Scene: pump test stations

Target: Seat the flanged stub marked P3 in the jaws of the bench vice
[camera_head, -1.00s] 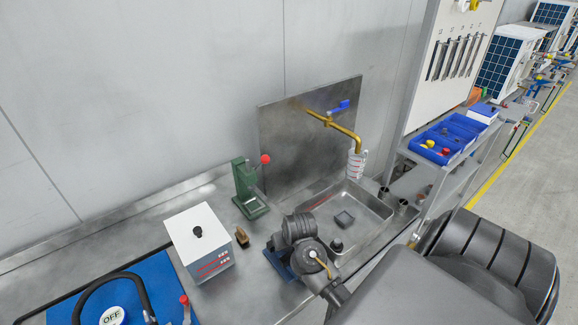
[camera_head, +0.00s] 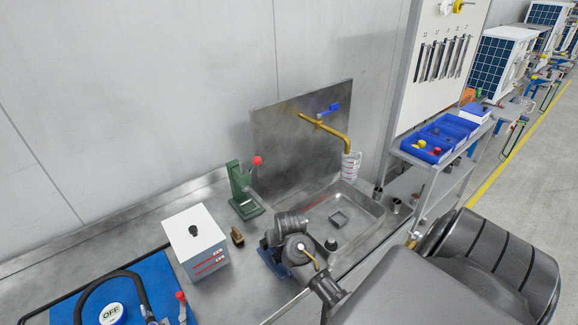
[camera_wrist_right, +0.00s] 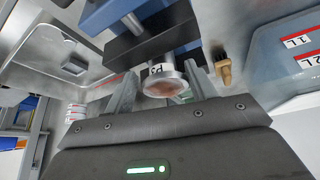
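The flanged stub marked P3 (camera_wrist_right: 163,82) shows in the right wrist view, its round flange end facing the camera and its label upside down. It sits at the dark jaws (camera_wrist_right: 135,45) of the blue bench vice (camera_wrist_right: 112,12); how deep it sits between them is hidden. My right gripper (camera_wrist_right: 163,84) has one finger on each side of the stub, with narrow gaps visible, so it looks open around it. In the head view my right wrist covers most of the vice (camera_head: 272,262) and hides the stub and the fingers. My left gripper is not in view.
A lidded box (camera_head: 196,240) and a small brown brush-like item (camera_head: 237,236) stand left of the vice. A green press (camera_head: 243,192) is behind. A sink (camera_head: 365,222) with a brass tap lies to the right. A blue mat (camera_head: 95,290) is front left.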

